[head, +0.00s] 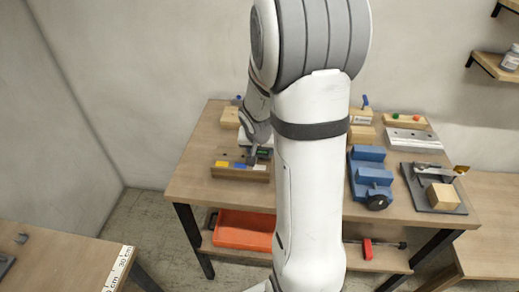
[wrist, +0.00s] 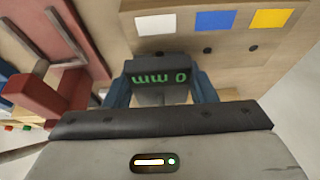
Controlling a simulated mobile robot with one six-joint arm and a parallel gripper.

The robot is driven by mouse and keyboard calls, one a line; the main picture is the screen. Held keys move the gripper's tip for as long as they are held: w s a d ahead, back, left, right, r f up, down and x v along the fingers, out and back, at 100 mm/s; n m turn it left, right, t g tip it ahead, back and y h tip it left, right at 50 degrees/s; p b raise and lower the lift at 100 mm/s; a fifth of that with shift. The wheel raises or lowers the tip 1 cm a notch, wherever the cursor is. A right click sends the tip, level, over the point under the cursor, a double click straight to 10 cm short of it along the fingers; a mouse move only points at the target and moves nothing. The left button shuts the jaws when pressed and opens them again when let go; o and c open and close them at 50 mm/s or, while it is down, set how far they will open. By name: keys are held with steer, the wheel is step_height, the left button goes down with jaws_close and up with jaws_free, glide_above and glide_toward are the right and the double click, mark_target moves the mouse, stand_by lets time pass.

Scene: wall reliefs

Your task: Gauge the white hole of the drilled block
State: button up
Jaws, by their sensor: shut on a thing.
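The drilled block (head: 228,173) is a wooden block near the front left of the workbench, with yellow, blue and white labels. In the wrist view the block (wrist: 297,45) shows a white label (wrist: 158,23), a blue label (wrist: 214,20) and a yellow label (wrist: 272,18), with dark holes beside them. My gripper (wrist: 160,92) is shut on a dark gauge (wrist: 158,68) whose green display reads 0 mm, upside down. The gauge is by the white hole (wrist: 160,53); its tip is hidden. In the head view my gripper (head: 254,157) is over the block's white end.
A blue vise (head: 370,175) and a dark plate with a wooden cube (head: 443,197) stand to the right. More blocks line the back of the workbench. An orange bin (head: 243,231) is on the lower shelf. In the wrist view a red-brown object (wrist: 50,100) lies to the left.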

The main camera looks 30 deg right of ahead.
steer(key=shift+f+b, duration=0.75)
steer(key=shift+b, duration=0.15)
steer(key=o, duration=1.3)
steer(key=shift+c, duration=0.2)
steer(key=v, duration=0.7)
steer(key=shift+a+r, duration=0.1)
steer(key=s+a+r+n+y, duration=0.1)
steer(key=s+a+r+n, duration=0.2)
steer(key=s+a, duration=0.3)
steer(key=s+a+r+n+y, duration=0.1)
steer(key=s+a+r+n, duration=0.2)
steer(key=s+a, duration=0.3)
steer(key=s+r, duration=0.1)
steer(key=s, duration=0.4)
steer(key=shift+a+r+n+g, duration=0.3)
steer(key=shift+n, duration=0.1)
steer(key=shift+s, duration=0.1)
steer(key=shift+c, duration=0.4)
